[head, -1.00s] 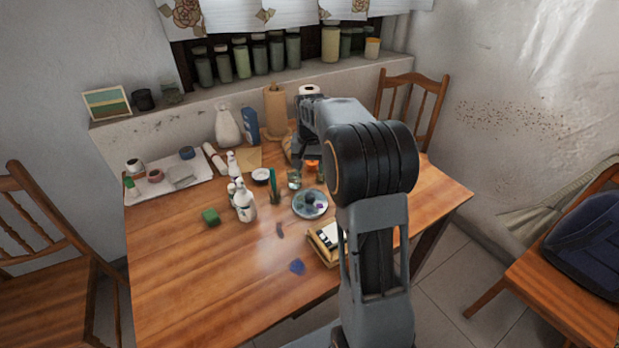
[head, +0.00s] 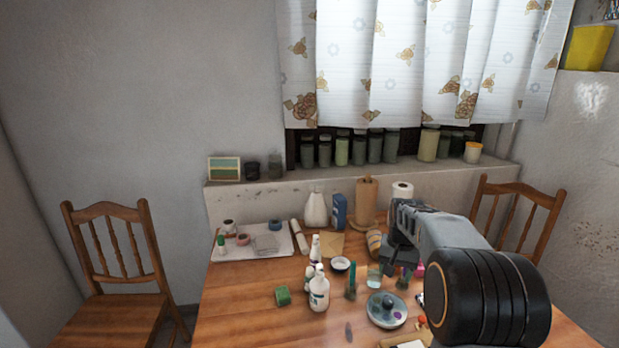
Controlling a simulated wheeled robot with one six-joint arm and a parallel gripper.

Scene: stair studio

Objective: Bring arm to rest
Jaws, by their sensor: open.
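My arm reaches from the lower right of the head view over the wooden table (head: 250,311). My gripper (head: 398,268) hangs from the arm's far end, above the back right part of the table, and looks open. I see nothing held in it. Its fingertips are small and dark, and the arm partly covers them. A glass jar (head: 374,277) and a round palette dish (head: 386,314) show near and below the gripper. I cannot tell whether the gripper touches anything.
A paper roll (head: 367,201) and a blue box (head: 339,211) stand at the back. Chairs stand at left (head: 119,262) and right (head: 513,213). The table's front left is clear.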

